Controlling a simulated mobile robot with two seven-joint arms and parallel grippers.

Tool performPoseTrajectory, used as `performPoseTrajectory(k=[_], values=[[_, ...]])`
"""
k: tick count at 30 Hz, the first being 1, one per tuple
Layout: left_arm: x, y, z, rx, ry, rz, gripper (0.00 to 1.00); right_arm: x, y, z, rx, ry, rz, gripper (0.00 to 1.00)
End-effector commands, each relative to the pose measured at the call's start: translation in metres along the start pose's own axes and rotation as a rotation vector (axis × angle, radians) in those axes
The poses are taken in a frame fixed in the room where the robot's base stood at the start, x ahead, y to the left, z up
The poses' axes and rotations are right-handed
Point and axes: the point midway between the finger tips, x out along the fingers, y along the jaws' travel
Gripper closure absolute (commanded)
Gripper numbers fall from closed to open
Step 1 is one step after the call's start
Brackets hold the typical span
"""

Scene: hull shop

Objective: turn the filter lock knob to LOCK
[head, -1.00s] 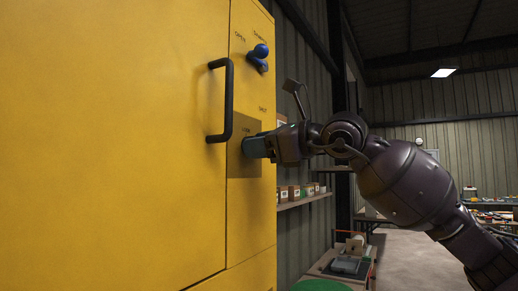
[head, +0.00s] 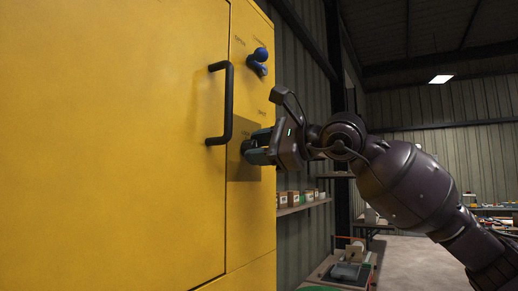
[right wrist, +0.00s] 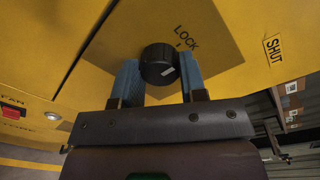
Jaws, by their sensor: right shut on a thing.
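The filter lock knob (right wrist: 158,63) is a round black knob on a darker square plate (right wrist: 222,38) of the yellow cabinet. The word LOCK is printed on the plate, up and right of the knob in the right wrist view, with a short tick by it. A pale mark on the knob's face sits low and right of its centre, off that tick. My right gripper (right wrist: 161,77) is shut on the knob, one blue finger on each side. In the head view the right gripper (head: 254,150) reaches the plate from the right and largely hides the knob. My left gripper is not in view.
A black door handle (head: 229,105) stands out left of the plate. A blue-knobbed lever (head: 260,55) sits above it. A red switch (right wrist: 12,113) shows at the wrist view's left. A shelf with small boxes (head: 295,199) lies behind the cabinet's right edge.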

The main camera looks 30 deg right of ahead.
Motion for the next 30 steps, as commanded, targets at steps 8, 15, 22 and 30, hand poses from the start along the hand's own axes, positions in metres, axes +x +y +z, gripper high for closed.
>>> performPoseTrajectory(k=[8,15,22,30], values=[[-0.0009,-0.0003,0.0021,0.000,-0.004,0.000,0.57,0.0001,0.0005,0.0000,-0.010,0.001,0.001,0.85],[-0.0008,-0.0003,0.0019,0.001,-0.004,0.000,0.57,0.0001,0.0005,0.0000,-0.010,0.001,0.001,0.49],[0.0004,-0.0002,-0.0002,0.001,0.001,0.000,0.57,0.0000,0.0002,0.0000,-0.008,0.001,0.000,0.36],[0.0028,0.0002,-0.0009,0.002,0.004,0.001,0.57,-0.0078,-0.0001,-0.0016,-0.008,0.003,-0.002,0.36]])
